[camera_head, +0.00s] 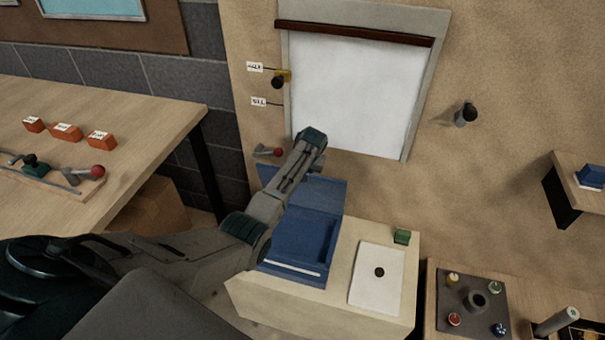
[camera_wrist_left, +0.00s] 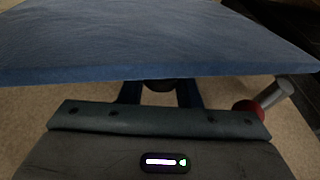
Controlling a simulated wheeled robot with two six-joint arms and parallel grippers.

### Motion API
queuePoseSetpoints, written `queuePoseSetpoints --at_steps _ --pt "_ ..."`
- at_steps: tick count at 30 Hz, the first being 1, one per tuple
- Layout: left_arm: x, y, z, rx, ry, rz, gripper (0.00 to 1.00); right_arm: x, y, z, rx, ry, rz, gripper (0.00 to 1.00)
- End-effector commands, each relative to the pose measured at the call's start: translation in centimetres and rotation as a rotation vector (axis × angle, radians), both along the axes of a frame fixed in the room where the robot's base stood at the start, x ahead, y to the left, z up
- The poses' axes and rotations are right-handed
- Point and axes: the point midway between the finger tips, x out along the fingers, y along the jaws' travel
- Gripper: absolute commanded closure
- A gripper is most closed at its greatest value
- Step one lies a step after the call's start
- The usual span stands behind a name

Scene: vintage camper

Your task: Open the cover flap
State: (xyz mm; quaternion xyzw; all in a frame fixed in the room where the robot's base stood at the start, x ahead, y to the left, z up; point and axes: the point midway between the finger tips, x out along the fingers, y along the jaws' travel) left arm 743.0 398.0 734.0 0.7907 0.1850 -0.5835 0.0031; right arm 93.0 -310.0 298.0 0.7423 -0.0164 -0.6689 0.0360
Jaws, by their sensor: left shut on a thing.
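A blue box (camera_head: 300,245) stands on the pale counter below the white window. Its blue cover flap (camera_head: 326,196) rises at the box's back, and the inside of the box shows. My left arm reaches across the box and hides part of the flap. The head view does not clearly show my left fingertips. In the left wrist view the flap (camera_wrist_left: 150,45) fills the upper part, and my left gripper (camera_wrist_left: 158,86) is shut on its near edge, with the fingertips partly hidden. My right gripper is in neither view.
A red-knobbed lever (camera_head: 268,151) is on the wall by the flap; its knob also shows in the wrist view (camera_wrist_left: 248,108). A white plate (camera_head: 378,277) and green block (camera_head: 402,237) are right of the box. A wooden table (camera_head: 110,125) stands left.

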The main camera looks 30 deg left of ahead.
Motion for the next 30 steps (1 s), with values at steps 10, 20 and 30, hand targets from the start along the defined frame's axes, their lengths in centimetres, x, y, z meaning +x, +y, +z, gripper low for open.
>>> queuePoseSetpoints --at_steps 10,20,30 --pt "0.35 0.1 0.14 0.0 -0.007 0.001 1.0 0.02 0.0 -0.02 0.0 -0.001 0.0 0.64" --pt "0.29 0.07 0.09 0.0 -0.005 0.001 0.48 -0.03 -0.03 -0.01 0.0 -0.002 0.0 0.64" --pt "0.08 -0.17 0.79 0.0 -0.003 0.0 0.48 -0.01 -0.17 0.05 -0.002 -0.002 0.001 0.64"
